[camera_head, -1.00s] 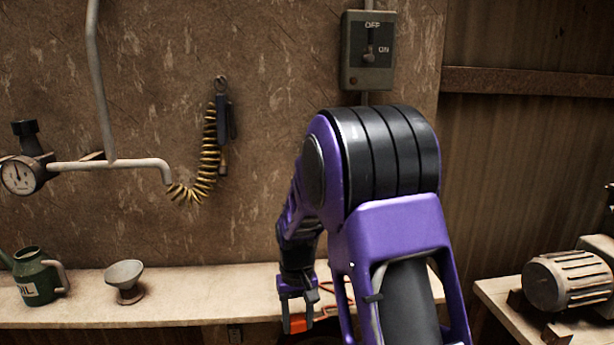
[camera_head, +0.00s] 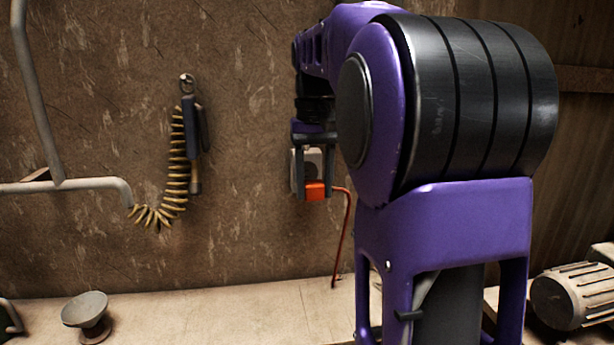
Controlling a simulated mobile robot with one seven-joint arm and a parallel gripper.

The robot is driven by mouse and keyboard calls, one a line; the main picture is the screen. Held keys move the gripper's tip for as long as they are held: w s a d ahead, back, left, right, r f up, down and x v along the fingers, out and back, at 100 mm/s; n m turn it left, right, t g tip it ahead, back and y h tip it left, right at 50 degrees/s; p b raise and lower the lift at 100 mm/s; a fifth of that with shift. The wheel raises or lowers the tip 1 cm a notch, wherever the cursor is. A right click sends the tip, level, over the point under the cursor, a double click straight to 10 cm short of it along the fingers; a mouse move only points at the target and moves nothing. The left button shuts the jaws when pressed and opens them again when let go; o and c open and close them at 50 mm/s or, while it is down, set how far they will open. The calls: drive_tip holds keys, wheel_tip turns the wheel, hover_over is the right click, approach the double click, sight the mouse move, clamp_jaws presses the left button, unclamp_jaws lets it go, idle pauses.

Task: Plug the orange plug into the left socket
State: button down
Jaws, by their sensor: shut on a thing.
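The orange plug (camera_head: 315,191) is between the fingers of my gripper (camera_head: 313,178), near the wall left of my arm. My gripper is shut on it, with the fingers pointing down. A red cord (camera_head: 347,230) runs from the plug down to the bench. A pale grey boxy piece (camera_head: 312,158) shows between the fingers just above the plug. It looks like part of a socket on the wall, but I cannot tell which one or whether the plug touches it. My arm hides the wall to the right.
A coiled yellow hose (camera_head: 178,165) with a dark tool hangs on the wall to the left, beside a grey pipe (camera_head: 70,190). A funnel (camera_head: 88,315) stands on the bench (camera_head: 220,308). A motor (camera_head: 575,295) sits at the right. The bench below the plug is mostly clear.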

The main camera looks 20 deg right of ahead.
drive_tip(key=shift+w+d+r+p, duration=0.15)
drive_tip(key=shift+w+p, duration=0.1)
drive_tip(key=shift+w, duration=0.15)
drive_tip(key=shift+w+d+r+p, duration=0.1)
drive_tip(key=shift+w+p, duration=0.15)
drive_tip(key=shift+w, duration=0.1)
drive_tip(key=shift+w+d+f+p, duration=0.1)
drive_tip(key=shift+w+d+p, duration=0.2)
drive_tip(key=shift+w, duration=0.35)
drive_tip(key=shift+w+d+f+p, duration=0.1)
drive_tip(key=shift+w+p, duration=0.25)
drive_tip(key=shift+w, duration=0.25)
drive_tip(key=shift+w+d+p, duration=0.15)
drive_tip(key=shift+w+p, duration=0.2)
drive_tip(key=shift+w, duration=0.3)
drive_tip(key=shift+w+d, duration=0.15)
drive_tip(key=shift+w, duration=0.4)
drive_tip(key=shift+c, duration=1.3)
unclamp_jaws()
wheel_tip(320, 180, up, 12)
